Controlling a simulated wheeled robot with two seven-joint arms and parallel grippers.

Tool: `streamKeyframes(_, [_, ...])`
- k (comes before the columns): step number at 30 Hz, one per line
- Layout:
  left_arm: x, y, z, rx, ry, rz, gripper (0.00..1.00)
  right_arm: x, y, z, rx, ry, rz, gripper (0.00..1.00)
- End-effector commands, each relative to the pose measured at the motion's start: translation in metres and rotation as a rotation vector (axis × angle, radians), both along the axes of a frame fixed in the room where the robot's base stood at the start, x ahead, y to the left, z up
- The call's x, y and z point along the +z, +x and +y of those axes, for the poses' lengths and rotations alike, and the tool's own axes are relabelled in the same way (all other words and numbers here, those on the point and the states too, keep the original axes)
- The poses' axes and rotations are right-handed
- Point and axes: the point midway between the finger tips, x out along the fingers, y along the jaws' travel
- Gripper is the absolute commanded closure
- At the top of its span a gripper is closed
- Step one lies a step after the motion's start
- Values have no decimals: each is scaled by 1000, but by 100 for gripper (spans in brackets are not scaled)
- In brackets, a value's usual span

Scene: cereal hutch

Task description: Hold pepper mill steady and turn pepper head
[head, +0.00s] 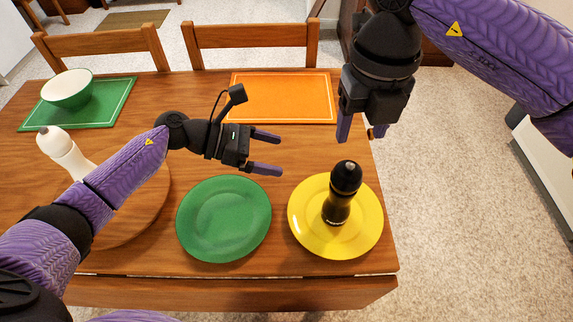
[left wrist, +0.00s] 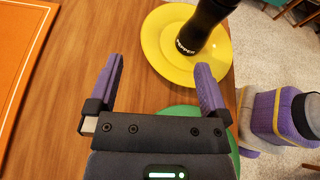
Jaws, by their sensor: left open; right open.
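The black pepper mill (head: 341,196) stands upright on the yellow plate (head: 302,232) at the right of the table. Its lower body with white lettering also shows in the left wrist view (left wrist: 195,38), where its top is cut off. My left gripper (head: 267,152) is open and empty, to the left of the mill and apart from it, with its fingers pointing right. In the left wrist view, the mill is beyond the fingertips. My right gripper (head: 358,130) is open and empty, above the mill with its fingers pointing down. It does not touch the mill.
A green plate (head: 224,220) lies left of the yellow one. A white shaker (head: 63,152) stands on a round wooden board (head: 140,216), partly behind my left arm. A white-lined green bowl (head: 68,88) is on a green placemat (head: 112,108). An orange placemat (head: 283,97) lies at the back.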

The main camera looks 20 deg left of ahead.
Motion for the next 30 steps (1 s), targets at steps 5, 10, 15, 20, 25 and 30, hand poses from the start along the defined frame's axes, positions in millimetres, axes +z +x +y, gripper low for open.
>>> streamKeyframes(5, [0, -28, -44, -269, 15, -75, 0, 0, 0, 0, 0, 0, 0, 41])
streamKeyframes(10, [-9, -32, -70, -306, 14, -86, 0, 0, 0, 0, 0, 0, 0, 41])
streamKeyframes(15, [-24, -29, -107, -302, 13, -84, 0, 0, 0, 0, 0, 0, 0, 41])
streamKeyframes(20, [-34, -28, -131, -299, 15, -83, 0, 0, 0, 0, 0, 0, 0, 41])
streamKeyframes(25, [-38, -27, -139, -297, 16, -83, 0, 0, 0, 0, 0, 0, 0, 41])
streamKeyframes(30, [-38, -27, -139, -297, 17, -83, 0, 0, 0, 0, 0, 0, 0, 41])
